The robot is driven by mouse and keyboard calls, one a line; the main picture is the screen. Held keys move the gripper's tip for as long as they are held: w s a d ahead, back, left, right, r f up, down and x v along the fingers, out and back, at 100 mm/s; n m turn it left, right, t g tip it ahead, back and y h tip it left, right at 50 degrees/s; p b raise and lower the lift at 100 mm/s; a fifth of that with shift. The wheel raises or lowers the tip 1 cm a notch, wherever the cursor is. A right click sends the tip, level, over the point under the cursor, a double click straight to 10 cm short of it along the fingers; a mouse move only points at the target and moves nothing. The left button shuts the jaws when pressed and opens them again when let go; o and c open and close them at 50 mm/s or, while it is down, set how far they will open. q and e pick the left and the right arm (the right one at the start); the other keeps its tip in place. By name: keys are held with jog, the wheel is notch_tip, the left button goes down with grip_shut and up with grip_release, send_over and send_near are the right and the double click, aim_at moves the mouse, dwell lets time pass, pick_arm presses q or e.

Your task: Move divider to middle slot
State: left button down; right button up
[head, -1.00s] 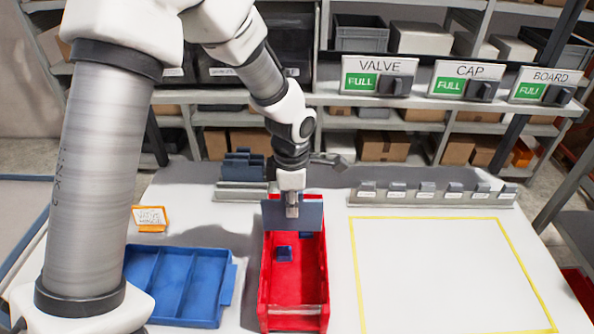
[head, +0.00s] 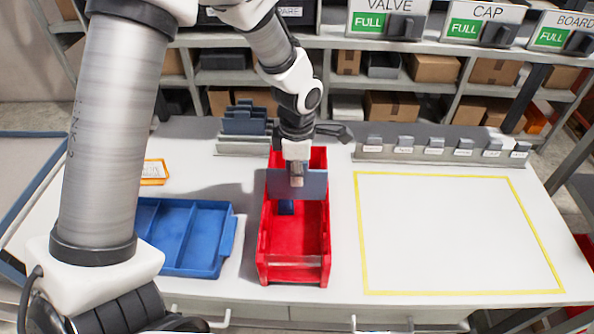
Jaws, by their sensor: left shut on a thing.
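The divider (head: 314,184) is a flat blue-grey plate, upright and crosswise over the red bin (head: 263,248). My left gripper (head: 296,175) is shut on the divider near the middle of its top edge. The plate spans about the bin's width, somewhat behind its middle. Its lower edge is near the bin's walls; I cannot tell whether it sits in a slot. A small blue piece (head: 287,208) shows inside the bin just below the plate. The gripper and plate hide part of the bin's rear. My right gripper is not in view.
A blue compartment tray (head: 232,236) stands left of the bin. A rack with blue plates (head: 245,120) stands behind, and a grey labelled rail (head: 440,155) lies back right. The yellow-outlined area (head: 455,235) is empty. An orange-framed sign (head: 154,172) is at left.

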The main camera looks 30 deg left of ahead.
aim_at(297, 199)
pick_arm(q)
jog(key=shift+a+f+b, duration=0.1)
jog(key=shift+f+b, duration=0.4)
jog(key=shift+f, duration=0.45)
jog(key=shift+f+b, duration=3.05)
jog(key=shift+f, duration=0.9)
jog(key=c, duration=1.1)
grip_release()
notch_tip(297, 199, up, 12)
jog(key=shift+r, duration=0.1)
